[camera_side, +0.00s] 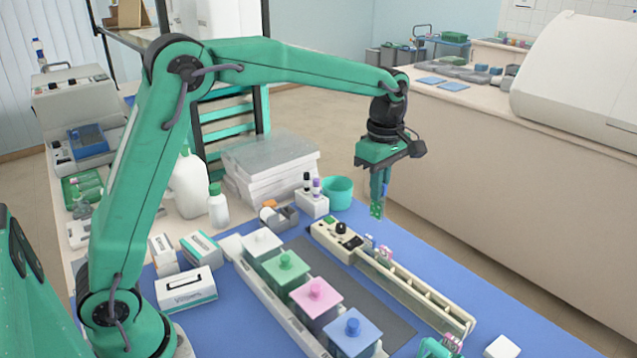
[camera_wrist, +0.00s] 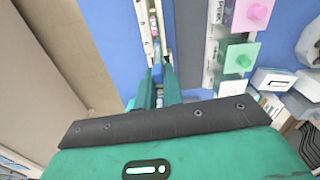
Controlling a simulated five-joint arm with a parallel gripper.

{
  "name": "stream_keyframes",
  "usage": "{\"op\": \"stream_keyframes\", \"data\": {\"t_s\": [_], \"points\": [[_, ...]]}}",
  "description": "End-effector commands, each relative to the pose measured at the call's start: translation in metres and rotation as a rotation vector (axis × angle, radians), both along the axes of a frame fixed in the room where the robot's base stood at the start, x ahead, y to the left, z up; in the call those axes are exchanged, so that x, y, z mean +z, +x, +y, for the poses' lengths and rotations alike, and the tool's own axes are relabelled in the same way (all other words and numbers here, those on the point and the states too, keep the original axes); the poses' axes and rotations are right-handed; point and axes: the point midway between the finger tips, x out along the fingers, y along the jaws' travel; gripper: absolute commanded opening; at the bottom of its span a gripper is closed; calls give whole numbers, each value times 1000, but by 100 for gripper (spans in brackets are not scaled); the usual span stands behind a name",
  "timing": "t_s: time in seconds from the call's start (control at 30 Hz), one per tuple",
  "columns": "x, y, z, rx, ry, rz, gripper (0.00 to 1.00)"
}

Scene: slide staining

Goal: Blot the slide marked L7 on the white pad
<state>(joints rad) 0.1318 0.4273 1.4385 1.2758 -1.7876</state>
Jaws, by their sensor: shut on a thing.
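My gripper (camera_side: 378,212) is raised in the air behind the long cream rack, pointing down, its green fingers close together. In the wrist view, my gripper (camera_wrist: 158,76) is shut on a small bluish thing (camera_wrist: 158,73), which looks like a slide or its clip. It is mostly hidden by the fingers, and no L7 mark can be read. A small white square (camera_side: 502,347), likely the pad, lies on the blue mat at the lower right, well away from my gripper. Small pink-and-clear pieces (camera_side: 385,254) stand in the cream rack (camera_side: 430,302).
A row of lidded staining jars, white, green (camera_side: 286,268), pink (camera_side: 316,296) and blue (camera_side: 351,330), stands left of the rack. A teal cup (camera_side: 338,193) and bottles stand behind. A green object (camera_side: 438,348) is at the front edge. Blue mat (camera_side: 500,305) is bare right of the rack.

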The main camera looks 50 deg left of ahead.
Motion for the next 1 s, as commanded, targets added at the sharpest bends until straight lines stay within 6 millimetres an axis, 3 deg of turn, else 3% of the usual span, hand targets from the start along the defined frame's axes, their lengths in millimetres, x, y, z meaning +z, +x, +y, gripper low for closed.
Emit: {"op": "stream_keyframes", "data": {"t_s": [0.03, 0.2, 0.5, 0.8, 1.0], "points": [[2, -4, 18, 23, 0, -1, 0], [4, -21, 73, 88, 0, -2, 0], [5, -67, 159, 201, 0, -1, 0], [2, -128, 226, 313, 0, 0, 0], [0, -166, 255, 376, 0, -1, 0]]}}
